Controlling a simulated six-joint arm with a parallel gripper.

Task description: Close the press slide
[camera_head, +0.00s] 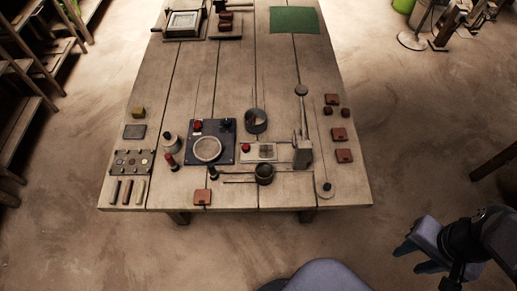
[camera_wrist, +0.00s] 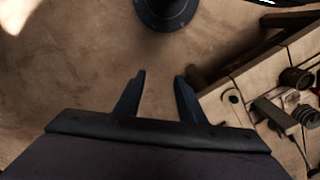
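The press (camera_head: 303,150) stands near the front right of the wooden table, with a grey upright body and a long lever ending in a round knob. A pale flat plate with a dark patch, seemingly the press slide (camera_head: 260,152), lies left of the body, with a red knob (camera_head: 245,147) at its left end. I cannot tell exactly how far out it sits. My gripper (camera_head: 411,260) is off the table's front right corner, away from the press. In the wrist view its fingers (camera_wrist: 160,78) are apart with nothing between them. Part of the press (camera_wrist: 278,114) shows at that view's right.
Around the press are a dark cup (camera_head: 264,174), a ring (camera_head: 255,121), a blue panel with a round dial (camera_head: 208,149), a round disc (camera_head: 325,188) and several red-brown blocks (camera_head: 344,155). The table's middle is mostly clear. Shelves (camera_head: 28,65) stand left.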

